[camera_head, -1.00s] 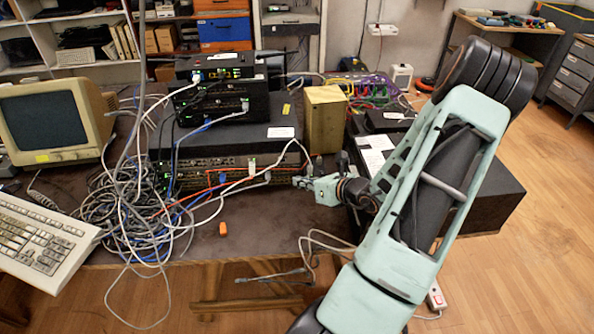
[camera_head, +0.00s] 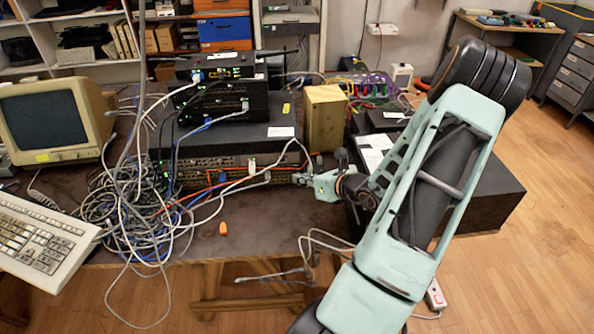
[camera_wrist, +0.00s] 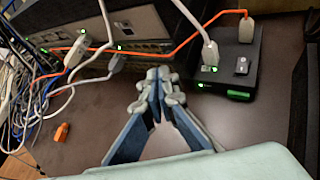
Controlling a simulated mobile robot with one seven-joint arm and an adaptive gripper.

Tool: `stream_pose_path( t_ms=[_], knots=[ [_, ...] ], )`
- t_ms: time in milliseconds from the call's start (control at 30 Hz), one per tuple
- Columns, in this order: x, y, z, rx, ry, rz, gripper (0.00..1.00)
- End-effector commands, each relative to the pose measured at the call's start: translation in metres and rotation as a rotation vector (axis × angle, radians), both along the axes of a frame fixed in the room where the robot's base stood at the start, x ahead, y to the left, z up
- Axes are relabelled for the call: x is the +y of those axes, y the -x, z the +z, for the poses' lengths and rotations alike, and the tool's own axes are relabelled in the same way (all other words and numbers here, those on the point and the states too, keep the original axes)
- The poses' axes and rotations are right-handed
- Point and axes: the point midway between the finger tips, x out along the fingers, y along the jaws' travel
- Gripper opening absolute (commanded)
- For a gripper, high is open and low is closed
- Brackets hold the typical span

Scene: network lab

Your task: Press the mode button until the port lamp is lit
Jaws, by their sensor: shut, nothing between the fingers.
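My gripper (camera_wrist: 157,82) is shut and empty in the wrist view, its tips in front of the network gear. In the head view my gripper (camera_head: 301,180) is at the front right of the equipment stack. A small black box (camera_wrist: 228,82) lies right of the fingertips in the wrist view, apart from them in the picture. White and orange cables plug into its top. A small grey piece with a dark centre (camera_wrist: 241,66) sits on it; I cannot tell whether it is the mode button. A green lamp (camera_wrist: 201,85) glows on its front edge. I cannot tell which lamp is the port lamp.
A rack switch (camera_wrist: 110,55) with lit green lamps stands behind. Tangled cables (camera_head: 130,210) cover the table's left part, near a keyboard (camera_head: 40,238). An orange plug (camera_head: 223,228) lies at the front. A gold box (camera_head: 325,118) stands behind my gripper. The front tabletop is mostly bare.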

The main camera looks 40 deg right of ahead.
Motion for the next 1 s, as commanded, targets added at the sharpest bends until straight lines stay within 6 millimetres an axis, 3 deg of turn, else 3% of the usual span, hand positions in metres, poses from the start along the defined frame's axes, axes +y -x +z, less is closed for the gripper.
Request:
stream_pose_path(
  t_ms=[1000],
  knots=[
    [-0.0045,-0.0072,-0.0001,0.000,0.000,0.000,0.00]
  ],
)
